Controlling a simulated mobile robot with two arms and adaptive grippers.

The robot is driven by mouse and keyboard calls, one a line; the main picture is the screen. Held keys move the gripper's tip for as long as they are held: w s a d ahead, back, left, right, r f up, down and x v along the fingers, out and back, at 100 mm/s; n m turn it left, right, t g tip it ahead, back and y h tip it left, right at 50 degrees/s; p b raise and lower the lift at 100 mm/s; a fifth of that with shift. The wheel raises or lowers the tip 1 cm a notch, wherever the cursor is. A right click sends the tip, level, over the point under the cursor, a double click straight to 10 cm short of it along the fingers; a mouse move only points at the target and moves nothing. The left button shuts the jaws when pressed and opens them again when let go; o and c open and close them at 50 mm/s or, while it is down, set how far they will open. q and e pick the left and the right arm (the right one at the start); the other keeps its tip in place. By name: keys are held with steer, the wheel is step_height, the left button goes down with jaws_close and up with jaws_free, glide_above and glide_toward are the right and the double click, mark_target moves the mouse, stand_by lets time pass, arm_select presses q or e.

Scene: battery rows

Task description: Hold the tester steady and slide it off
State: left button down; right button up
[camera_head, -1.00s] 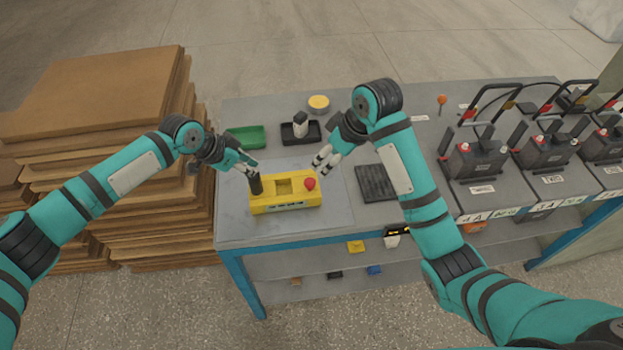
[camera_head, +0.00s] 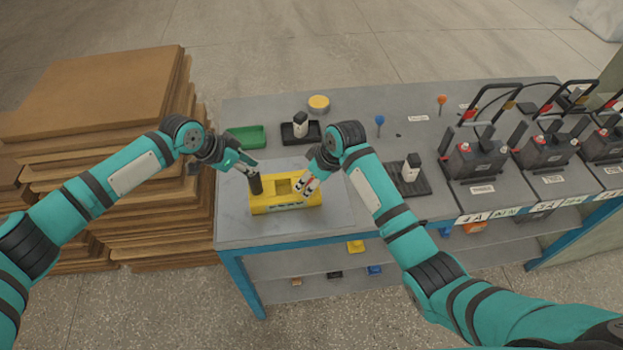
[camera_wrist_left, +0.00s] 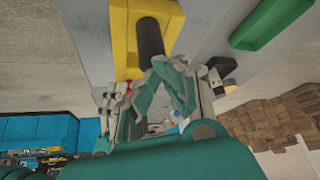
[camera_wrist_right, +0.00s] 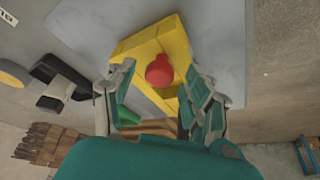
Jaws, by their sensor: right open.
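The tester is a yellow box (camera_head: 285,205) on a pale mat near the table's left front corner. A black upright handle (camera_head: 256,186) rises from its left end. My left gripper (camera_head: 252,163) is at the top of this handle; in the left wrist view the handle (camera_wrist_left: 150,38) stands just beyond the fingers, and I cannot tell whether they grip it. My right gripper (camera_head: 306,188) is open over the tester's right end. In the right wrist view the red button (camera_wrist_right: 160,70) shows beyond and between its spread fingers; in the head view those fingers hide it.
A green tray (camera_head: 246,137) and a black tray with a white-topped block (camera_head: 300,126) stand behind. A black grooved pad with another such block (camera_head: 412,170) lies to the right. Batteries with clamps (camera_head: 478,160) stand farther right. Stacked cardboard (camera_head: 110,90) flanks the table's left.

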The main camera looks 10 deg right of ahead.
steer(key=shift+c, duration=0.4)
jaws_close()
arm_select(q)
steer(key=shift+f, duration=0.1)
arm_select(e)
steer(key=shift+w+a, duration=0.1)
steer(key=shift+w, duration=2.1)
steer(key=shift+o, duration=0.4)
jaws_free()
